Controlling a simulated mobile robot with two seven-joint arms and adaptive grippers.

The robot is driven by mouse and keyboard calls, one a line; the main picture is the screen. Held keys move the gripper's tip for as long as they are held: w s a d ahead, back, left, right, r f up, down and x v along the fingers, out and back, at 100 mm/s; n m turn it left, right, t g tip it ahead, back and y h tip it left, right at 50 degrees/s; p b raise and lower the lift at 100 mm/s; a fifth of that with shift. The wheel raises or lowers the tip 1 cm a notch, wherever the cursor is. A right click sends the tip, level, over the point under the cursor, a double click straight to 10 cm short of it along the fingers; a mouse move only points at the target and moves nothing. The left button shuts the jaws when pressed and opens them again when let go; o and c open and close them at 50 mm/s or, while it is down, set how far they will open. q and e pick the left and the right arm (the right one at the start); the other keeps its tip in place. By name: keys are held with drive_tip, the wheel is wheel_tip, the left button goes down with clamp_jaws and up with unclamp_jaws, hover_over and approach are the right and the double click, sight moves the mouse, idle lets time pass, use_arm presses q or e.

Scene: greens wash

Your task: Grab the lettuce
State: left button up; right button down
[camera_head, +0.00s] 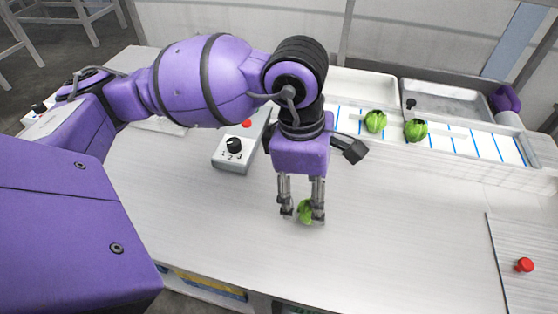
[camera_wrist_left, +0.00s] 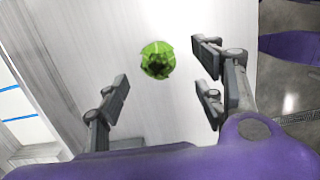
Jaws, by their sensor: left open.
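A small green lettuce (camera_head: 305,211) lies on the pale table in the head view, directly at the fingertips of my left gripper (camera_head: 302,214). The left wrist view shows the lettuce (camera_wrist_left: 158,60) on the table, a little beyond and between the open fingers of my left gripper (camera_wrist_left: 162,92), with space on both sides. The fingers partly cover the lettuce in the head view. Two more green lettuces, one (camera_head: 375,121) and another (camera_head: 415,130), sit on the white, blue-striped strip at the back right. My right gripper is not in view.
A white control box (camera_head: 233,148) with a black knob and a red button stands behind and left of the left gripper. A metal basin (camera_head: 445,100) and a white tray (camera_head: 362,88) are at the back. A red button (camera_head: 524,265) is at the right. The table's middle right is clear.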

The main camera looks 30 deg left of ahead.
sight(311, 201)
use_arm(q)
drive_tip(key=f, duration=0.4)
drive_tip(key=w+d+f, duration=0.1)
drive_tip(key=f, duration=0.1)
drive_tip(key=shift+f, duration=0.25)
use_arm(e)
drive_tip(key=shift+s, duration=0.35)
use_arm(q)
drive_tip(key=c, duration=1.2)
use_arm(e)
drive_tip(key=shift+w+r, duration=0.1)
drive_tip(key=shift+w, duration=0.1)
use_arm(q)
drive_tip(key=shift+r, duration=0.15)
